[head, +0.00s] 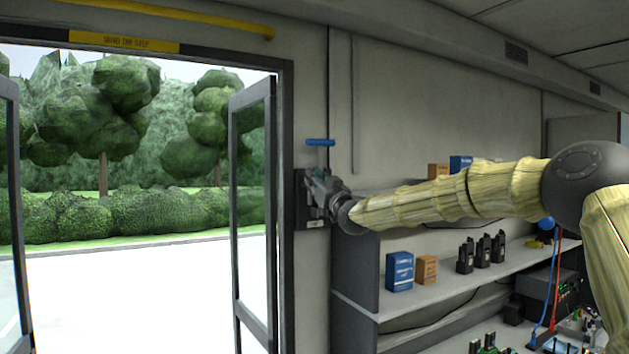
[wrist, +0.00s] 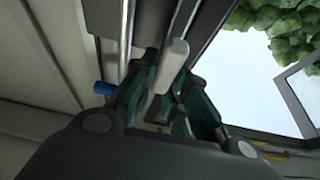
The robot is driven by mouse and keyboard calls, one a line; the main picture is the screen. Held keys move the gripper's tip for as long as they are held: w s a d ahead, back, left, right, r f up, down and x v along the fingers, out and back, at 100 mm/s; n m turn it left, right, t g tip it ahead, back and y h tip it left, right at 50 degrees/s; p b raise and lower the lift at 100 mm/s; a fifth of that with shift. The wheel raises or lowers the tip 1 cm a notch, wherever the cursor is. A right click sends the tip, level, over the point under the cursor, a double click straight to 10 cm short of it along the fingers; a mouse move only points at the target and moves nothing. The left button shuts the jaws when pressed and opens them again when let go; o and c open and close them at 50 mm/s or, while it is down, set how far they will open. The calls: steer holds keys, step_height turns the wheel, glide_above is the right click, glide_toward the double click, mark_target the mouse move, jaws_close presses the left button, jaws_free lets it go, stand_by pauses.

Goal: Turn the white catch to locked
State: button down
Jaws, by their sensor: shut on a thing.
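The white catch (wrist: 173,55) shows in the wrist view as a pale rounded lever between the fingers of my gripper (wrist: 165,85). My gripper is shut on it, and the lever's pale end sticks out past the fingers. In the head view my gripper (head: 318,187) is at the wall just right of the doorway, in front of a dark mounting plate (head: 300,212). There it hides the catch. A small white label (head: 313,224) shows below the gripper, too small to read. I cannot tell which position the catch is in.
A blue T-shaped handle (head: 320,142) sits just above my gripper; its blue end (wrist: 103,88) shows in the wrist view. An open glazed door leaf (head: 238,200) stands to the left. Shelves (head: 440,296) with boxes and radios lie below my arm.

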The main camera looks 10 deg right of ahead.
steer(key=shift+f+n, duration=0.1)
steer(key=shift+n, duration=0.2)
steer(key=n+y+b, duration=0.1)
steer(key=n+g+y, duration=0.1)
steer(key=n, duration=0.1)
steer(key=n+b, duration=0.1)
steer(key=n, duration=0.1)
steer(key=shift+s+a+g+y+b, duration=0.15)
steer(key=shift+a+g+y+b, duration=0.15)
steer(key=shift+a+y+b, duration=0.1)
steer(key=shift+s+a+f+n+g+y+b, duration=0.1)
steer(key=shift+a+f+n+g+y+b, duration=0.2)
steer(key=shift+n+g, duration=1.65)
steer(key=shift+s+a+f+n+g+y+b, duration=0.1)
steer(key=shift+f+n+g+y, duration=0.2)
steer(key=shift+n, duration=3.35)
steer(key=shift+s+a+f+n+g+y+b, duration=0.1)
steer(key=shift+a+f+n+g+y, duration=0.2)
steer(key=shift+n+g, duration=1.6)
steer(key=shift+d+f+n+t, duration=0.1)
steer(key=shift+f+n+t, duration=0.05)
steer(key=shift+n+t, duration=0.85)
steer(key=c, duration=1.4)
jaws_free()
steer(key=shift+c, duration=0.2)
